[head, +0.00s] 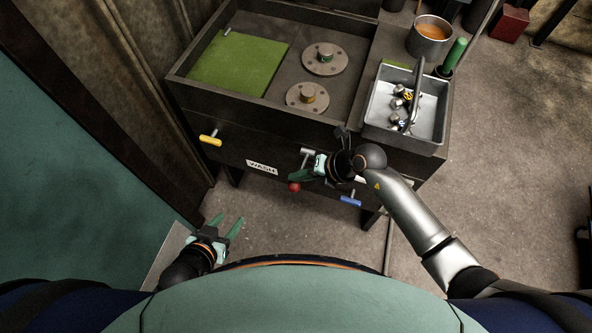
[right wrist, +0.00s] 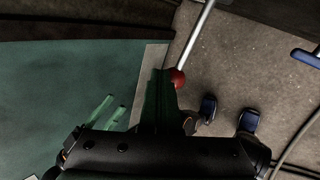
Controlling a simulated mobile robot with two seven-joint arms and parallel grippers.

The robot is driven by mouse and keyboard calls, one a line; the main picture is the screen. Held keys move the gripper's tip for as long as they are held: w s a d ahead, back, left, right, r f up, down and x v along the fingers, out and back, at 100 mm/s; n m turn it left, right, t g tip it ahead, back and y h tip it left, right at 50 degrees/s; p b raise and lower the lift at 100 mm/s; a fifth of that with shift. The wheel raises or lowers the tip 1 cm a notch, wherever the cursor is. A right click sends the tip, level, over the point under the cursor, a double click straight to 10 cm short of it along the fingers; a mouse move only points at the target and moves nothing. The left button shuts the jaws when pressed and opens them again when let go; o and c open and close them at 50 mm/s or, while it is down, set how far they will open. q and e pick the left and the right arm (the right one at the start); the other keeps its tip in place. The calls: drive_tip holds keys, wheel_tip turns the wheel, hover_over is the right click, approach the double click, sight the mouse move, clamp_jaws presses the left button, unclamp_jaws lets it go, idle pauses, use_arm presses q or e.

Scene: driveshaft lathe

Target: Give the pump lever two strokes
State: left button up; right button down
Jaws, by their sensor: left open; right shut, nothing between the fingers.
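The pump lever is a silver rod (right wrist: 195,36) with a red ball knob (right wrist: 177,77) at its end. In the head view the red knob (head: 294,188) shows in front of the bench, below the WASH label's height. My right gripper (head: 292,177) has its green fingers shut and empty, right beside the knob. In the right wrist view the fingers (right wrist: 160,74) lie just left of the knob; I cannot tell whether they touch it. My left gripper (head: 227,222) is open and empty, low at the left, away from the lever.
The bench tray (head: 180,85) holds a green mat (head: 238,64) and two flanged discs (head: 325,58). A metal basin (head: 436,110) with small parts stands at right. A yellow handle (head: 210,140) and a blue handle (head: 350,200) stick out of the front. Floor is free between bench and me.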

sight(296, 188)
drive_tip(key=shift+s+a+f+b, duration=0.1)
drive_tip(key=shift+s+f+b, duration=0.3)
drive_tip(key=shift+f, duration=0.45)
drive_tip(key=shift+s+a+f+b, duration=0.1)
drive_tip(key=shift+s+f+b, duration=0.1)
drive_tip(key=shift+s+f, duration=0.45)
idle(1.4)
drive_tip(key=shift+w+f, duration=0.15)
drive_tip(key=shift+w, duration=0.1)
drive_tip(key=w+d+r+p, duration=0.1)
drive_tip(key=w+r+p, duration=0.2)
drive_tip(key=r+p, duration=0.3)
drive_tip(key=shift+w+r, duration=0.2)
drive_tip(key=shift+r, duration=0.5)
idle(0.5)
drive_tip(key=r+p, duration=0.1)
drive_tip(key=w+r, duration=0.1)
drive_tip(key=r, duration=0.1)
drive_tip(key=w+r+p, duration=0.1)
drive_tip(key=shift+d+r+p, duration=0.25)
drive_tip(key=shift+d+p, duration=0.05)
idle(1.0)
